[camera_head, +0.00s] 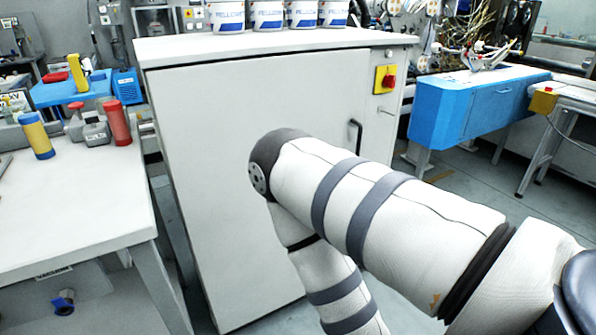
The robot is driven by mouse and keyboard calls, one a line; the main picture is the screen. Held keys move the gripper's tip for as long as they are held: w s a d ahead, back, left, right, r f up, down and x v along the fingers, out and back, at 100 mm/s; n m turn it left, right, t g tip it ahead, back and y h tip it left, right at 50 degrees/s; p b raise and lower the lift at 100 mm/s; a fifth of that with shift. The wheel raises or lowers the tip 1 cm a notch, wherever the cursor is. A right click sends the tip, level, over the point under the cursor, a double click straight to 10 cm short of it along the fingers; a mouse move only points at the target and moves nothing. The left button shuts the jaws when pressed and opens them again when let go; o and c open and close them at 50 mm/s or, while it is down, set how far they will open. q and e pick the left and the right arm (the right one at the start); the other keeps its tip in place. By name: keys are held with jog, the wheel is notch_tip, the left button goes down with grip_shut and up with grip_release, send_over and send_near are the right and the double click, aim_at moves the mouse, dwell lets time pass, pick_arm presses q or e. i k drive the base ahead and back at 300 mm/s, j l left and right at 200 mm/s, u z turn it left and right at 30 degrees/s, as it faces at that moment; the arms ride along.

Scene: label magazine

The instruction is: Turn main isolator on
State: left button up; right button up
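The main isolator (388,80), a red rotary knob on a yellow plate, sits at the upper right of the grey cabinet's (220,180) front. The knob is small, and I cannot tell its position for sure. My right arm comes in from the lower right and bends in front of the cabinet door, its elbow below and left of the isolator. Its lower part runs down out of the picture, so my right gripper is out of view. My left arm and gripper are also out of view. The isolator is not covered by the arm.
The cabinet has a black door handle (355,135) below the isolator and white labelled tubs (268,15) on top. A white table (70,210) with coloured bottles stands at left. A blue bench (470,105) stands at right. Floor shows between cabinet and bench.

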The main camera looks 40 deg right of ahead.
aim_at(389, 79)
jog(key=l, duration=0.45)
jog(key=k+l+u, duration=0.1)
jog(key=l, duration=0.35)
jog(key=k+l+u, duration=0.1)
jog(key=l, duration=0.35)
jog(key=k+l, duration=0.15)
jog(key=l, duration=0.3)
jog(key=k+l+u, duration=0.1)
jog(key=l, duration=0.35)
jog(key=k+l, duration=0.1)
jog(key=l, duration=0.35)
jog(key=k+l+u, duration=0.1)
jog(key=l, duration=0.35)
jog(key=k+l, duration=0.25)
jog(key=l, duration=0.25)
jog(key=k+l+u, duration=0.15)
jog(key=l, duration=0.3)
jog(key=k+l, duration=0.35)
jog(key=k+l+u, duration=0.1)
jog(key=k+l, duration=0.3)
jog(key=l, duration=0.2)
